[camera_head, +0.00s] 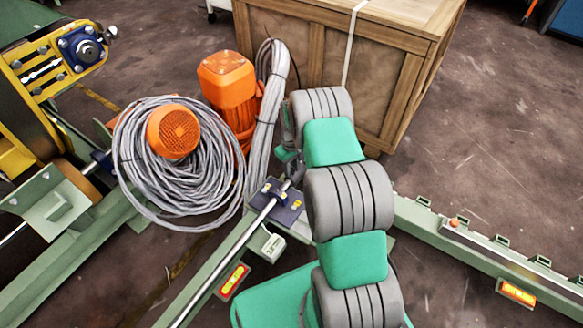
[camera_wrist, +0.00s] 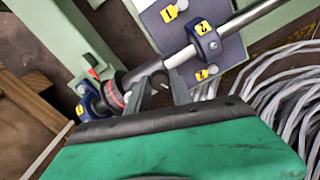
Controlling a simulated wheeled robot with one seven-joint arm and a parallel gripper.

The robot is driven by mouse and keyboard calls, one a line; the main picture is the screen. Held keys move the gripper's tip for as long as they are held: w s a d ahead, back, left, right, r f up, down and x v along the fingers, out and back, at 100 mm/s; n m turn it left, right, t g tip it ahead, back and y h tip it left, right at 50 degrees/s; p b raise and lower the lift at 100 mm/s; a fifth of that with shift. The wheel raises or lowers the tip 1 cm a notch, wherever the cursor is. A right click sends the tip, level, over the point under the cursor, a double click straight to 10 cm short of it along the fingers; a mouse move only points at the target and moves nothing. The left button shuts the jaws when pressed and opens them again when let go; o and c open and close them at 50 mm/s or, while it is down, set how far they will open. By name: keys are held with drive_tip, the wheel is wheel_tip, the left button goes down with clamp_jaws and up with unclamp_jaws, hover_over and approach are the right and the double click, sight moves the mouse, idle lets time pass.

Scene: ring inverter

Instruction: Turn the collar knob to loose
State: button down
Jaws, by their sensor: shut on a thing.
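In the wrist view a steel shaft (camera_wrist: 245,18) runs down-left through a blue bearing block labelled 2 (camera_wrist: 207,43) to a dark grey collar (camera_wrist: 138,72). Beyond the collar are a red-and-black ring (camera_wrist: 114,93) and another blue block (camera_wrist: 92,103). My gripper (camera_wrist: 165,72) is at the collar, its two dark fingers closed on the small collar knob, which they mostly hide. A small pale round bit shows between the fingers. In the head view the shaft (camera_head: 235,245) shows, but my arm hides most of my gripper and the collar.
A coil of grey cable (camera_head: 200,200) and orange motors (camera_head: 228,80) lie left of my arm. A wooden crate (camera_head: 300,45) stands behind it. A green rail (camera_head: 490,255) extends right. Yellow-and-blue machinery (camera_head: 60,60) is at upper left. Floor at right is clear.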

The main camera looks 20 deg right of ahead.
drive_tip(key=shift+n, duration=0.6)
drive_tip(key=c, duration=1.1)
unclamp_jaws()
